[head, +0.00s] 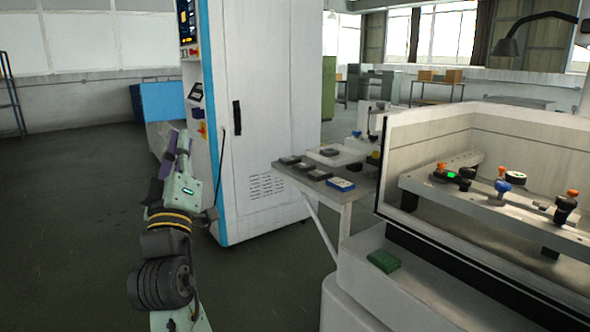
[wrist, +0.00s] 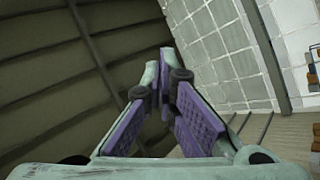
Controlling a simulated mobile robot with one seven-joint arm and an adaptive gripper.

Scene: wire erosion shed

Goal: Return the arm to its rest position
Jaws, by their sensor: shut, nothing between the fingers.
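My arm rises from the bottom left of the head view, in front of the tall white cabinet. My gripper (head: 176,150) is at its upper end, pale green with purple pads, beside the cabinet's blue edge. In the wrist view the fingers of my gripper (wrist: 167,65) come together at their tips, with nothing held between them. The gripper is clear of the table and the machine, and it points up and away toward dark roof panels and a pale wall.
A white cabinet (head: 265,120) stands close to the right of my arm. A side table (head: 345,193) holds several small dark blocks. A machine enclosure (head: 440,135) with clamps on a rail stands at right, a green block (head: 383,261) on its ledge. Open floor (head: 65,210) lies at left.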

